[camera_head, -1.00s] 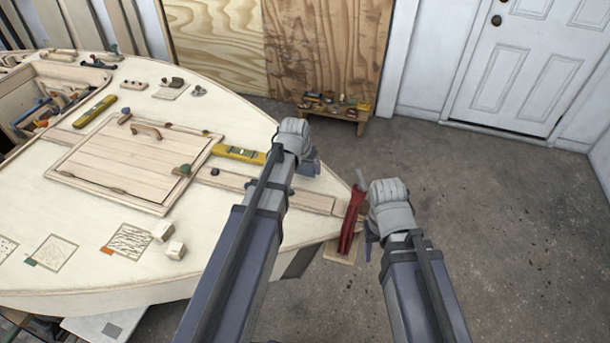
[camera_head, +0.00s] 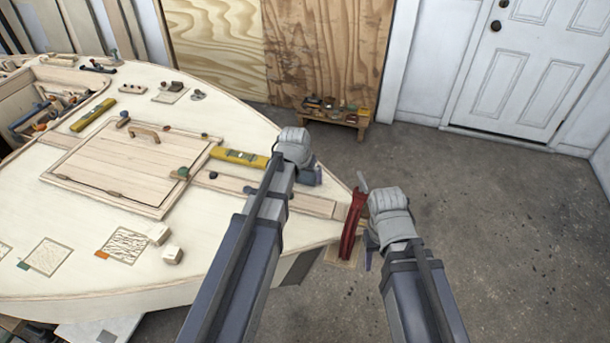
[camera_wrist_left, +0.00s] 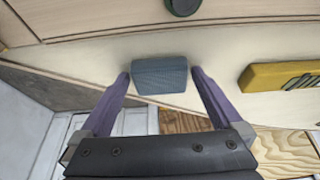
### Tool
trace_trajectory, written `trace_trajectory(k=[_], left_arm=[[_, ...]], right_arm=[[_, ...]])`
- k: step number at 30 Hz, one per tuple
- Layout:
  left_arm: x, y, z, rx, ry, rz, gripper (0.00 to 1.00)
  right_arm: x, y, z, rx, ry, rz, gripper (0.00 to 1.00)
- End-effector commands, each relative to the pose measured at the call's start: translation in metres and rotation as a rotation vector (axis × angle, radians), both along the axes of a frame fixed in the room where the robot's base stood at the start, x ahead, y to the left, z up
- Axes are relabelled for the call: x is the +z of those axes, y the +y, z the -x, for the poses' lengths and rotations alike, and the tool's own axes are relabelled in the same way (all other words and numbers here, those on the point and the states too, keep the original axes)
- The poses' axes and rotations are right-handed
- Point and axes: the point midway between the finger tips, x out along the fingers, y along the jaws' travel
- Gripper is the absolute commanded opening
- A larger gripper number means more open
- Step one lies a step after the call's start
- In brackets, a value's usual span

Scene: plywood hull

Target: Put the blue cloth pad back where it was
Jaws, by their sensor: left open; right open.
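The blue cloth pad (camera_wrist_left: 160,75) shows in the left wrist view as a small blue-grey block on the pale deck. My left gripper (camera_wrist_left: 160,78) is open, with one purple finger on each side of the pad. I see narrow gaps, and cannot tell whether either finger touches it. In the head view my left gripper (camera_head: 308,174) is over the right part of the deck, and the pad is mostly or wholly hidden there. My right gripper (camera_head: 369,235) is open and empty, beside the red clamp at the deck's tip.
A yellow level (camera_head: 238,157) lies left of my left gripper; it also shows in the left wrist view (camera_wrist_left: 283,75). A red clamp (camera_head: 352,225) stands at the hull's (camera_head: 110,275) pointed end. A hatch (camera_head: 130,170) lies further left. The floor (camera_head: 500,240) at right is clear.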

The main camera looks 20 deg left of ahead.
Motion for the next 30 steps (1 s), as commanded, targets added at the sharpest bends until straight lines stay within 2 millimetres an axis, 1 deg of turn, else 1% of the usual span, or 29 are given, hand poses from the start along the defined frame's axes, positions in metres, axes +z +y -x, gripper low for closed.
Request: trace_trajectory(k=[5,8,14,24,27,30], left_arm=[[0.007,0.0,0.001,0.0,0.0,0.0,1.0],[0.016,0.0,0.004,0.0,0.0,0.0,1.0],[0.041,0.0,0.014,0.0,0.0,0.0,1.0],[0.093,0.001,0.035,0.0,0.0,0.0,1.0],[0.105,0.001,0.04,0.0,0.0,0.0,1.0],[0.112,0.002,0.044,0.0,0.0,0.0,1.0]], right_arm=[[0.007,0.0,0.0,0.0,0.0,0.0,0.52],[0.015,0.0,0.0,0.0,0.0,0.0,0.52],[0.041,0.0,0.0,0.0,0.0,0.0,0.52],[0.093,0.0,0.0,0.0,0.0,0.0,0.52],[0.105,0.0,0.0,0.0,0.0,0.0,0.52],[0.113,0.0,0.0,0.0,0.0,0.0,0.52]])
